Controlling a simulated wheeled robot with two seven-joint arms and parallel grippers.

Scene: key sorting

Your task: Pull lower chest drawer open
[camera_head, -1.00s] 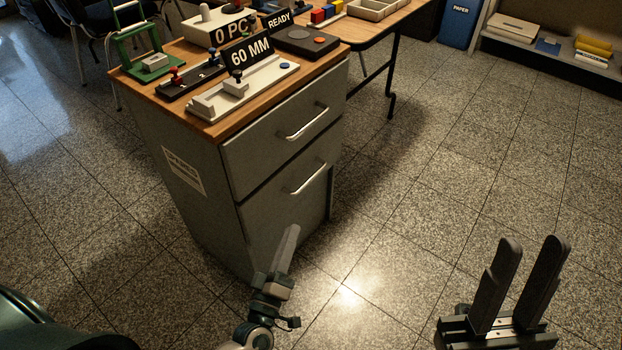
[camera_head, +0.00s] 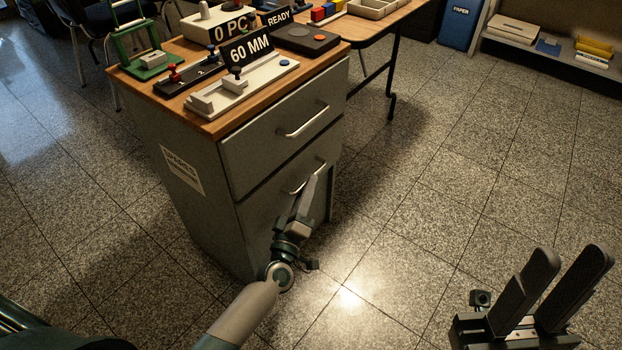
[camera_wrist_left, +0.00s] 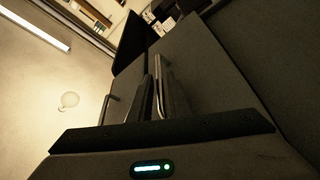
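The grey chest (camera_head: 185,185) has a wooden top and two drawer fronts. The lower drawer (camera_head: 262,215) looks flush with the chest, with its silver bar handle (camera_head: 308,174) across its upper part. My left gripper (camera_head: 312,182) is at this handle, its fingers pointing up at it and covering part of it. In the left wrist view the dark fingers (camera_wrist_left: 147,98) are close together beside the shiny handle (camera_wrist_left: 164,85). Whether they touch or enclose it is unclear. My right gripper (camera_head: 569,262) is open and empty above the floor at the lower right.
The upper drawer (camera_head: 270,140) is shut, with its own handle (camera_head: 305,120). Fixtures and signs stand on the chest's wooden top (camera_head: 220,124). A table (camera_head: 408,12) stands behind, and a blue paper bin (camera_head: 458,25) at the back right. The floor before the drawers is clear.

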